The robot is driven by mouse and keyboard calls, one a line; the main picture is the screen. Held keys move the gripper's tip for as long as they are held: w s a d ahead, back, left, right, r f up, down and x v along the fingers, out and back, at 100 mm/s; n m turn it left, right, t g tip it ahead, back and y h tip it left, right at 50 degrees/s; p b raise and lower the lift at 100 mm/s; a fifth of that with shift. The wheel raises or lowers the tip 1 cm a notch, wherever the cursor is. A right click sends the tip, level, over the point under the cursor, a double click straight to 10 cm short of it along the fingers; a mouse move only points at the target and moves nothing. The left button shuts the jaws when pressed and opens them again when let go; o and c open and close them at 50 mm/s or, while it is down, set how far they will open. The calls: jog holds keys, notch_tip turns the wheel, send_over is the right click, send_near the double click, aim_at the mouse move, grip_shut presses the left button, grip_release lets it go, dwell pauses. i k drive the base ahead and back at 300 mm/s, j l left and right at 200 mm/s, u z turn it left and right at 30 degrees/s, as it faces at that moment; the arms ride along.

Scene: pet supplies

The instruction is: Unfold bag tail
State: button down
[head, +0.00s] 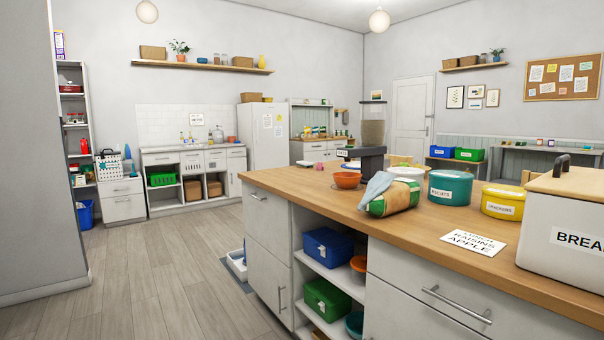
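A green and tan bag (396,199) lies on its side on the wooden counter (300,187), near the front edge. A pale blue-grey flap, seemingly the bag's tail (376,188), sits at its left end and slants down toward the counter. I cannot tell from here exactly how the tail is folded. My gripper does not show in this view, and nothing touches the bag from my side.
Behind the bag stand an orange bowl (347,180), a white bowl (406,173) and a grain dispenser (372,130). Floor is clear left.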

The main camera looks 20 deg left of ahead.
aim_at(380, 180)
jog(key=l+u, duration=0.1)
jog(key=u, duration=0.3)
jog(key=i+l+u, duration=0.1)
jog(key=u, duration=0.3)
jog(key=l+u, duration=0.2)
jog(key=u, duration=0.2)
jog(key=l+u, duration=0.1)
jog(key=u, duration=0.35)
jog(key=k+l, duration=0.1)
jog(key=l, duration=1.15)
jog(key=k+l, duration=0.15)
jog(key=l, duration=0.5)
jog(key=k+l, duration=0.1)
jog(key=l, duration=1.15)
jog(key=k+l, duration=0.15)
jog(key=l, duration=0.5)
jog(key=k+l, duration=0.1)
jog(key=l, duration=0.5)
jog(key=k+j, duration=0.25)
jog(key=j, duration=2.05)
jog(key=i+j, duration=0.3)
jog(key=i+j+z, duration=0.1)
jog(key=i+j, duration=0.15)
jog(key=i, duration=0.25)
